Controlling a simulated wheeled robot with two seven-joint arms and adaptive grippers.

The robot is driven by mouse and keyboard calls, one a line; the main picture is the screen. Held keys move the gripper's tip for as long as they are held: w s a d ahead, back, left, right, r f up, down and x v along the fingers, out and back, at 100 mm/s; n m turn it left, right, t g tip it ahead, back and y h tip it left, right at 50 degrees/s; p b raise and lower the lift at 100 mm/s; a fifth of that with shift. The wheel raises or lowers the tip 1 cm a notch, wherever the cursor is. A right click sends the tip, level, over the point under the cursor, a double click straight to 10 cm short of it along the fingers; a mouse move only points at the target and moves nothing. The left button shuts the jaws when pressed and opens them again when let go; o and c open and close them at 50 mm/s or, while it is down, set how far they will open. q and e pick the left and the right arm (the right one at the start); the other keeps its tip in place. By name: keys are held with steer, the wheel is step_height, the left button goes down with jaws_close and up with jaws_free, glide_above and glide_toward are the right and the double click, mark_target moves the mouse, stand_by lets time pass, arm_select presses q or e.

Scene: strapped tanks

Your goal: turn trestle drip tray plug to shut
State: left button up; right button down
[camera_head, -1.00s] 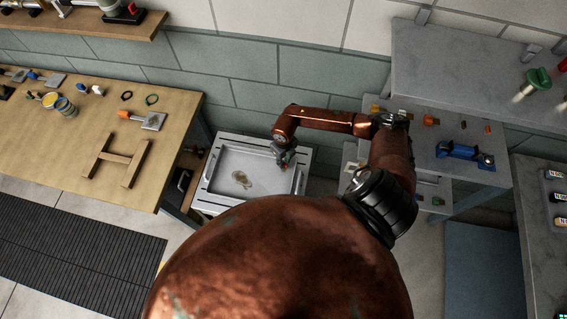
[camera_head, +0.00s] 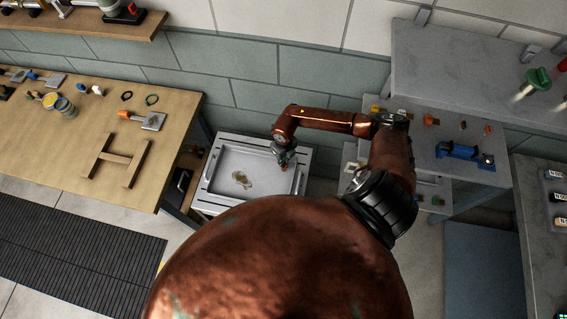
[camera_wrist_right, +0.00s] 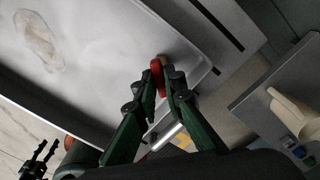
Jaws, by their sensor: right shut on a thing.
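The drip tray (camera_head: 213,186) is a pale grey, shallow tray with a brown stain, on a light slatted stand. My right gripper (camera_head: 285,160) is at its right side wall. In the right wrist view, my right gripper (camera_wrist_right: 168,82) is shut on the red plug (camera_wrist_right: 156,75) at the tray's edge, with a tan-brass part just behind it. The fingers hide part of the plug, and its turn angle is hard to read. My left gripper (camera_wrist_right: 40,158) shows small at the lower left of the right wrist view, with its fingers apart and empty.
A wooden bench (camera_head: 65,140) with a wooden trestle piece and small parts stands at the left. A grey shelf (camera_head: 465,130) with a blue device is at the right. My own arm and body cover much of the middle and front.

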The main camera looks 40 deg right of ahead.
steer(key=shift+s+f, duration=0.1)
steer(key=shift+m+p, duration=0.55)
steer(key=shift+m, duration=0.85)
steer(key=shift+m+p, duration=0.9)
steer(key=shift+m, duration=0.5)
